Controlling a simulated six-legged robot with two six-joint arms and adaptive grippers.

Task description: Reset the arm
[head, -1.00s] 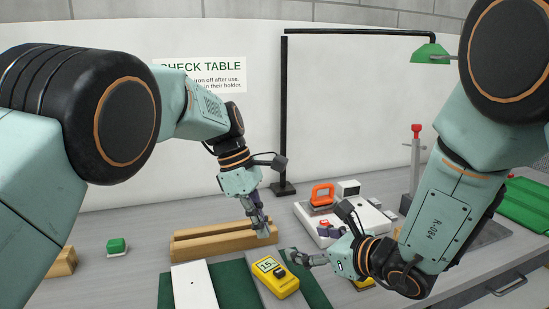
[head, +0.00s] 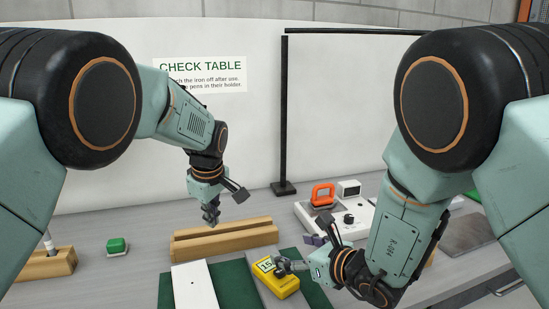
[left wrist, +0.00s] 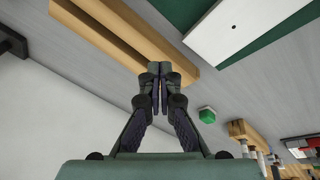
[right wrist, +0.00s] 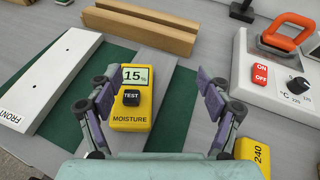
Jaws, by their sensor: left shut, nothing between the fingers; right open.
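My left gripper (head: 211,219) is shut and empty. In the head view it hangs above the left part of the wooden holder (head: 222,244); its closed fingers (left wrist: 157,88) also show in the left wrist view. My right gripper (head: 282,267) is open and empty. In the right wrist view its fingers (right wrist: 157,88) are spread wide, to either side of the yellow moisture meter (right wrist: 131,112) below. The meter reads 15 % and lies on a grey board (right wrist: 150,68) over a green mat (right wrist: 177,115). In the head view the gripper partly covers the meter.
A white board (head: 189,287) lies left of the meter. A white station (right wrist: 263,83) with an orange-handled tool (right wrist: 285,38), an ON/OFF switch and a knob stands to the right.

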